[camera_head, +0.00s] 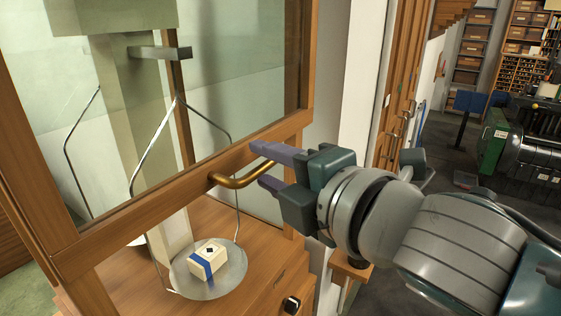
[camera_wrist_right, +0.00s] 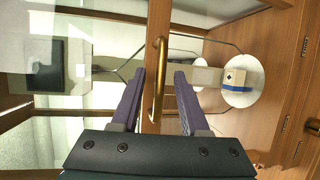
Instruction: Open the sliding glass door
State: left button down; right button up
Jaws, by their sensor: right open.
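The sliding glass door (camera_head: 235,70) is a large clear pane in a brown wooden frame at the left of the head view. Its lower rail (camera_head: 130,222) carries a curved brass handle (camera_head: 238,181). My right gripper (camera_head: 266,167) is open at the handle's right end, its purple fingers pointing left. In the right wrist view the brass handle (camera_wrist_right: 159,75) stands between the two open fingers (camera_wrist_right: 157,90), with a visible gap on each side. The handle's right end is partly hidden by the fingers in the head view. My left gripper is not in view.
Below the rail, a round metal pan (camera_head: 216,282) on thin hanging wires holds a cream box with a blue band (camera_head: 207,260). A beige column (camera_head: 130,100) stands behind the glass. A white wall edge (camera_head: 352,100) is beyond my gripper. Shelves (camera_head: 478,45) stand far right.

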jog(key=b+v, duration=0.1)
jog(key=v, duration=0.8)
jog(key=shift+b, duration=0.3)
jog(key=s+d+f+m+g+h, duration=0.45)
jog(key=s+d+f+m, duration=0.2)
jog(key=s+m, duration=0.45)
jog(key=s+d+f+m+g+h, duration=0.4)
jog(key=s+d+f+m+g, duration=0.25)
jog(key=s+m, duration=0.5)
notch_tip(320, 180, up, 19)
jog(key=w+t+p, duration=0.1)
jog(key=w+p, duration=0.1)
jog(key=p, duration=1.7)
jog(key=shift+w+f+m, duration=0.2)
jog(key=shift+w+m, duration=0.1)
jog(key=shift+m, duration=0.05)
